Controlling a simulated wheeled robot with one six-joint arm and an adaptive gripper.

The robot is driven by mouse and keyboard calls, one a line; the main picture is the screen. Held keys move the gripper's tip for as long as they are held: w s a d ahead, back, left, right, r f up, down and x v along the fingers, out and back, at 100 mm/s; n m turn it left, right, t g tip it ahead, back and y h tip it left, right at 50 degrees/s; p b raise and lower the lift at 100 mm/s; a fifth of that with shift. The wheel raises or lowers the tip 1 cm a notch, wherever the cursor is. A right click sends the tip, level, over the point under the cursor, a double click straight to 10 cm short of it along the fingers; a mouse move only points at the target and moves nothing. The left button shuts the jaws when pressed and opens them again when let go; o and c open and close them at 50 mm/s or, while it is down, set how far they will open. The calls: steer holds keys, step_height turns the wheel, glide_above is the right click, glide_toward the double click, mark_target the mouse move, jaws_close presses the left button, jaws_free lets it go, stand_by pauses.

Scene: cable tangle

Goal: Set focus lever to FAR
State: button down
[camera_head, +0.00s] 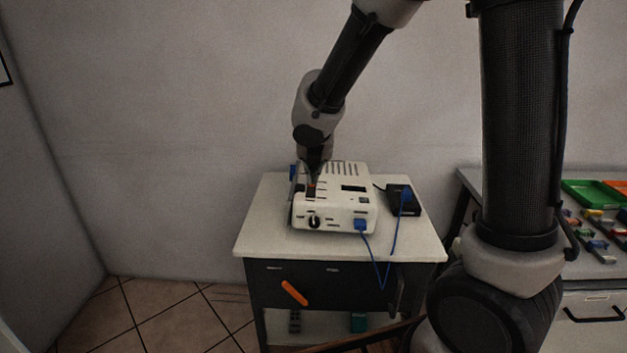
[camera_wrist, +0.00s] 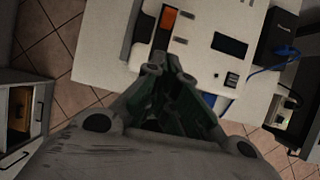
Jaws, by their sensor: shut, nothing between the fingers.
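The white device (camera_head: 343,208) sits on a small cabinet top. It also shows in the wrist view (camera_wrist: 203,62), with a dark screen. A small orange piece (camera_wrist: 168,18), which looks like the focus lever's tip, stands over a dark slot near one side of the device. In the head view a bit of orange (camera_head: 311,185) shows just below my gripper (camera_head: 312,178). My gripper is shut and empty. In the wrist view its fingertips (camera_wrist: 163,66) are close to the slot's near end, apart from the orange piece. The FAR marking cannot be read.
A blue cable (camera_head: 378,265) runs from the device's front and loops past the cabinet edge to a black box (camera_head: 403,200) on the right. A dark knob (camera_head: 314,221) is on the device's front. A bench with a green tray (camera_head: 592,193) stands at the right.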

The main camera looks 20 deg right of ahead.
mark_target(312, 188)
steer(key=x, duration=0.4)
steer(key=shift+w+f, duration=0.1)
steer(key=shift+f, duration=0.25)
steer(key=w, duration=0.2)
steer(key=w+f, duration=0.1)
steer(key=shift+d+f, duration=0.1)
steer(key=shift+d, duration=0.3)
steer(key=shift+w+d+f, duration=0.1)
steer(key=shift+w+d, duration=0.05)
steer(key=shift+w, duration=0.2)
